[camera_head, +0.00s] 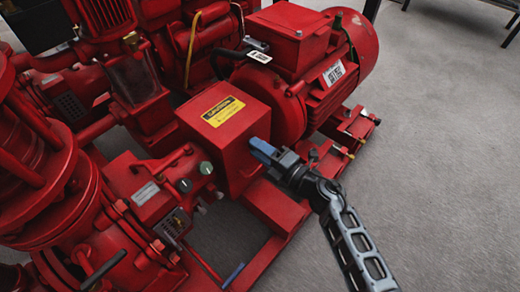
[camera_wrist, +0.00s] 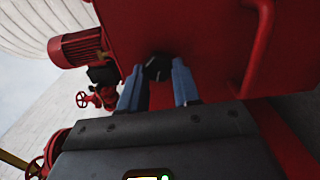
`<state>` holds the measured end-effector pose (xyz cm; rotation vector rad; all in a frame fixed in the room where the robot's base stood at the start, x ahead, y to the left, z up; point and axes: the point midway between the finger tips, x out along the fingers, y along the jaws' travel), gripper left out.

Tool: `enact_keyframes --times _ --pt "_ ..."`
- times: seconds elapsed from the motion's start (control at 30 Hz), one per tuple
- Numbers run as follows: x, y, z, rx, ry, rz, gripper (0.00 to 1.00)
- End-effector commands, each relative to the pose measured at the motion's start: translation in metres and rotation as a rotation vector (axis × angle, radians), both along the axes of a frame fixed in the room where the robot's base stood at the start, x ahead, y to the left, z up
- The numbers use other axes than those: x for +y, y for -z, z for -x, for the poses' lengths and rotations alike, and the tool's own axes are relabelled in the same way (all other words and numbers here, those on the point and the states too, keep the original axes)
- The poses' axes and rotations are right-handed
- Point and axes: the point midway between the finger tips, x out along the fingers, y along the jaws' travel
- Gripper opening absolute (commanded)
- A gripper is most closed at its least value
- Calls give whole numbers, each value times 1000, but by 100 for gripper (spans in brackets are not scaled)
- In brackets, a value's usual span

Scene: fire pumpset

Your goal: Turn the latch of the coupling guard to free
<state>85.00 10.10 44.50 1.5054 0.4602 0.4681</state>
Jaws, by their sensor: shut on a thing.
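The coupling guard (camera_head: 215,140) is a red box with a yellow caution label on its top, between the motor and the pump. My gripper (camera_head: 262,150) reaches in from the lower right, its blue fingers at the guard's right face. In the wrist view, the dark round latch (camera_wrist: 157,67) sits on the red guard (camera_wrist: 205,35), between the fingertips of my gripper (camera_wrist: 158,78). The fingers are shut on the latch, one on each side. In the head view the latch is hidden behind my fingers, and its exact angle is hard to tell.
The red motor (camera_head: 305,60) stands behind the guard. The red base frame (camera_head: 270,205) runs below it. In the wrist view, a red bar handle (camera_wrist: 258,50) is close on the right and a red handwheel (camera_wrist: 82,100) lies farther left. Grey floor (camera_head: 440,130) is clear at right.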

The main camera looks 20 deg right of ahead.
Motion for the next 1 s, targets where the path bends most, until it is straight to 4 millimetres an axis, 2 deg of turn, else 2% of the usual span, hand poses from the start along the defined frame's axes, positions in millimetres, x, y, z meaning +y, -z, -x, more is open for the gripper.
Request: enact_keyframes --times 0.5,1.0 --pt "0 4 1 -184 -2 276 1" --pt "0 4 1 -218 -2 327 1"
